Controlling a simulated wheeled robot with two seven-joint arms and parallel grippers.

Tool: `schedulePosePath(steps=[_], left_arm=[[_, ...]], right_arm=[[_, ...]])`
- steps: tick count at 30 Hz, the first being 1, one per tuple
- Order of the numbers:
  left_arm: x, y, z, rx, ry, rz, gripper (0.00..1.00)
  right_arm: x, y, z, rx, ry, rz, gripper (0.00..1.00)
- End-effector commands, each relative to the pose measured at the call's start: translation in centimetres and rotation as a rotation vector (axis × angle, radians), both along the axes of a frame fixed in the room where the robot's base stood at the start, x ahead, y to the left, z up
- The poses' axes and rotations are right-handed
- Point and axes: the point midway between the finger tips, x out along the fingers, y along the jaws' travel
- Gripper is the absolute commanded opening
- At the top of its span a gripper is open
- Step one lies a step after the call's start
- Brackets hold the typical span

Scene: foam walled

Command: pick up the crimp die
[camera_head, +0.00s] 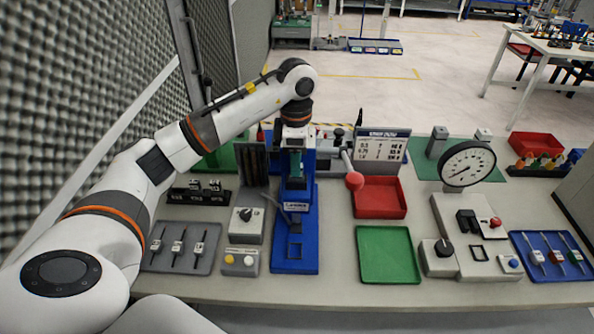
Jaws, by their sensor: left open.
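My left gripper (296,168) points down in front of the upper part of a blue press (306,250). It is open; its fingertips are small and partly hidden against the press, so I cannot tell what lies between them. I cannot surely pick out the crimp die. Small metal-topped blocks stand in a black rack (180,197) at the left, partly behind my arm, and may be dies. The press has a square recess (295,251) low on its base, which looks empty. My right gripper is not in view.
A grey tray (206,262) with three tools and control boxes (241,262) stand left of the press. A red tray (385,210) and a green tray (388,270) lie right of it, both empty. A gauge (468,163) stands further right, with a blue tray (572,274) nearby.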

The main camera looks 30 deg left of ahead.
Motion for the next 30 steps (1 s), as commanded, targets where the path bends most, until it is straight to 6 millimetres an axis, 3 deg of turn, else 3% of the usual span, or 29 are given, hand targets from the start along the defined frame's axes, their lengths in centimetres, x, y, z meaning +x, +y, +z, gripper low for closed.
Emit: schedulePosePath(steps=[1, 6, 14, 22, 30], left_arm=[[0.1, -0.1, -0.3, -0.001, 0.005, -0.001, 0.44], [0.2, -0.1, -2.5, -0.001, 0.002, -0.001, 0.44], [0.2, -0.1, -2.9, -0.001, -0.001, -0.002, 0.44], [0.2, -0.1, -2.8, -0.001, -0.001, -0.001, 0.0], [0.2, -0.1, -2.7, -0.001, -0.003, -0.001, 0.0]], right_arm=[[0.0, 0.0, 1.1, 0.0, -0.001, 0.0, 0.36], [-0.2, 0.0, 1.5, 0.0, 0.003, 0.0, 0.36], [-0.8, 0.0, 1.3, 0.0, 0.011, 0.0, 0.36], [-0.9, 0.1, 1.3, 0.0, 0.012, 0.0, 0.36], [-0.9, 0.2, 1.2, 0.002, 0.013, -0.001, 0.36]])
